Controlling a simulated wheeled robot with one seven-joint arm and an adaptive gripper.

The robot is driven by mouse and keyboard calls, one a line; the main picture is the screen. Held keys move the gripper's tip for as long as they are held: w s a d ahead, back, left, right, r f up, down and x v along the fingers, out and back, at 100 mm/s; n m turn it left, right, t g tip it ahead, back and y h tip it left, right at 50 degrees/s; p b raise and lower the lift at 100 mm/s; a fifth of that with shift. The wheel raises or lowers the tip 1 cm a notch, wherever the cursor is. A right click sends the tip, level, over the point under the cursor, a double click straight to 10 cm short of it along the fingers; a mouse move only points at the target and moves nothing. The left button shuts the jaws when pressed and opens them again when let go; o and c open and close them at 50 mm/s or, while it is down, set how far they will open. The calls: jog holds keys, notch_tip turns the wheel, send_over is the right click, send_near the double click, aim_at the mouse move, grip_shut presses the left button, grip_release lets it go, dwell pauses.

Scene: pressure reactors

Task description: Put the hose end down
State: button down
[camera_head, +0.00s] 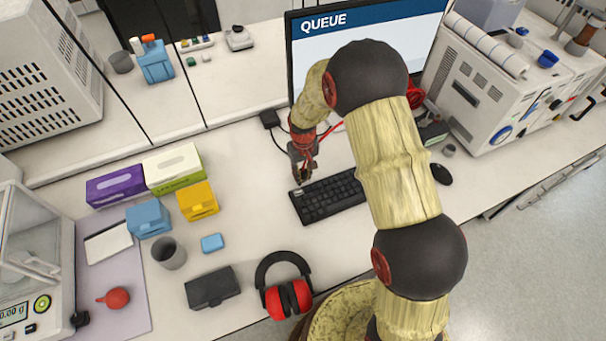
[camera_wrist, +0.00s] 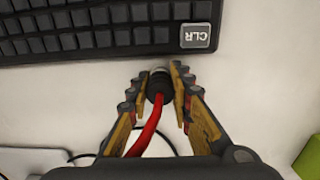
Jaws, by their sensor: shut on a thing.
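My gripper (camera_head: 302,172) hangs over the white bench, just left of the black keyboard (camera_head: 328,196), with its fingers pointing down. In the wrist view my gripper (camera_wrist: 160,88) is shut on the hose end (camera_wrist: 159,85), a black fitting with a pale metal tip between the two fingers. A red hose (camera_wrist: 148,127) runs from the fitting back toward the palm. In the head view the red hose (camera_head: 329,131) shows behind the wrist, partly hidden by my arm. The keyboard's edge with a CLR key (camera_wrist: 195,36) lies just beyond the fingertips. I cannot tell whether the hose end touches the bench.
A monitor (camera_head: 300,50) stands behind my arm. Red earmuffs (camera_head: 287,297), a black case (camera_head: 212,287) and a blue block (camera_head: 212,243) lie on the bench nearer. A mouse (camera_head: 441,174) is right of the keyboard. Bare bench (camera_head: 250,180) lies left of my gripper.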

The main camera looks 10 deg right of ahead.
jog(key=c, duration=1.6)
grip_release()
jog(key=shift+f, duration=0.1)
